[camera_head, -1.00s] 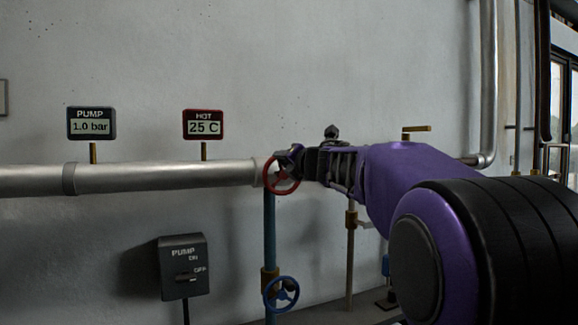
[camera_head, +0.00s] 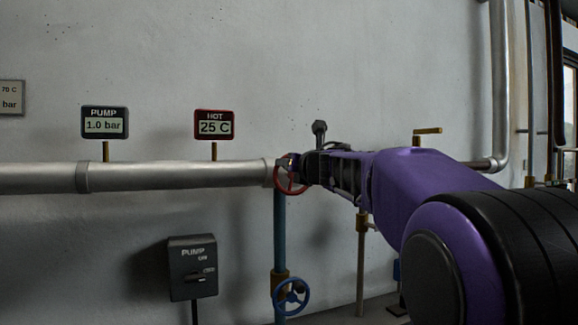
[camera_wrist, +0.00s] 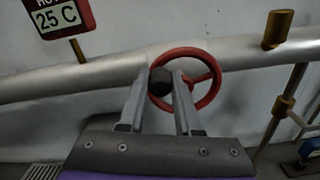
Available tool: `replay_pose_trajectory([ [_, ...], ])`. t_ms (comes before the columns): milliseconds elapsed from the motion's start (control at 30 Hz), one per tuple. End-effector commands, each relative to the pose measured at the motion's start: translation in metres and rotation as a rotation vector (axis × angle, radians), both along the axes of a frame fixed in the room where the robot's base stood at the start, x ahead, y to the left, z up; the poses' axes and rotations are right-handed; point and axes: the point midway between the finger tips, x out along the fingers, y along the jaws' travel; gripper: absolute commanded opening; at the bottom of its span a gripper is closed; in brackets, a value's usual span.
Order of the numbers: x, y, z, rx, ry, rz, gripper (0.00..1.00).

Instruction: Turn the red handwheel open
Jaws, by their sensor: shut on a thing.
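The red handwheel (camera_head: 291,189) sits at the right end of the grey horizontal pipe, partly hidden behind my gripper (camera_head: 290,165) in the head view. In the wrist view the red handwheel (camera_wrist: 207,97) shows as a spoked ring. My gripper (camera_wrist: 161,80) reaches over its left part with both fingers. A dark round knob (camera_wrist: 160,82) sits between the fingertips, and my gripper is shut on it. Whether the knob is joined to the rim is hard to see.
A blue handwheel (camera_head: 291,296) is on the vertical pipe below. The HOT gauge (camera_head: 214,125) reads 25 C and the PUMP gauge (camera_head: 105,122) reads 1.0 bar. The pump switch box (camera_head: 192,268) is low on the left. A brass lever (camera_head: 427,131) is behind my arm.

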Motion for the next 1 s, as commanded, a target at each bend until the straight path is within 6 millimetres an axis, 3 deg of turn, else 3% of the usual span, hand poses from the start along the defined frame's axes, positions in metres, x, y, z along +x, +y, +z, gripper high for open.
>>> replay_pose_trajectory([
  [300, -0.0001, 0.001, -0.0003, -0.003, 0.0, 0.002, 0.0],
  [333, -0.0001, 0.001, -0.0003, -0.003, 0.0, 0.002, 0.34],
  [500, 0.0, 0.0008, -0.0005, -0.002, 0.0, 0.001, 0.63],
  [1000, -0.0002, 0.0008, -0.0005, -0.001, 0.001, 0.0, 0.63],
])
